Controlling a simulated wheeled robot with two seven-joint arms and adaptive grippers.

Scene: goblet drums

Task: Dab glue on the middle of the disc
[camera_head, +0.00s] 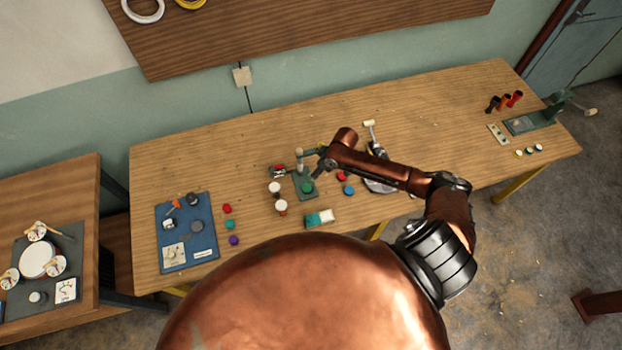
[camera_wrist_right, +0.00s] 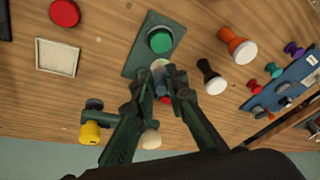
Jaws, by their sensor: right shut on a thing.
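The green disc (camera_head: 307,188) lies on a dark green plate (camera_head: 299,178) near the middle of the bench. The disc (camera_wrist_right: 160,40) and the plate (camera_wrist_right: 138,63) also show in the right wrist view. My right gripper (camera_wrist_right: 160,90) is shut on a small grey cylinder with a pale end (camera_wrist_right: 159,70), perhaps the glue. The pale end is beside the disc's edge in that view, off its middle; I cannot tell whether they touch. In the head view my right gripper (camera_head: 318,174) is just behind the disc and hides what it holds. My left gripper is not in view.
An orange goblet drum (camera_wrist_right: 233,39) and a black one (camera_wrist_right: 207,71), both with white heads, stand close to the plate. A pale tray (camera_wrist_right: 58,57) and a red disc (camera_wrist_right: 65,12) lie opposite. A blue board (camera_head: 187,253) lies at the bench's left.

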